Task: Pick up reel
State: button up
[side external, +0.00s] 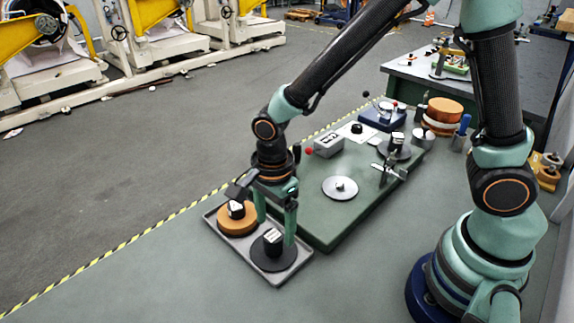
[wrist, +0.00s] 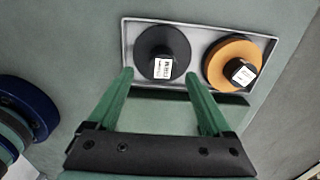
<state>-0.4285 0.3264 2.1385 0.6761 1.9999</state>
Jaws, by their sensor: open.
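A grey tray (side external: 222,237) lies on the bench and shows at the top of the wrist view (wrist: 205,28). A black reel (side external: 275,263) with a raised hub and white label sits in it; the wrist view also shows it (wrist: 148,47). A copper-orange reel (side external: 236,222) with a dark hub and label sits beside it, at right in the wrist view (wrist: 222,57). My gripper (side external: 275,228) is open and empty over the tray. In the wrist view its fingertips (wrist: 158,74) lie either side of the black reel's lower edge. I cannot tell whether they touch anything.
A green platform (side external: 325,226) stands beside the tray, with a silver disc (side external: 340,188), a grey box (side external: 328,145) and small fittings on it. Another orange roll (side external: 444,111) stands at the back right. Bare bench lies left of the tray. Yellow-black tape (side external: 130,251) edges the bench.

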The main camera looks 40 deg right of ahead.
aim_at(273, 235)
jog(key=shift+w+a+f, duration=0.1)
jog(key=shift+f, duration=0.95)
jog(key=shift+w+a+f, duration=0.1)
jog(key=shift+f, duration=0.9)
grip_shut()
jog(key=shift+r, duration=0.1)
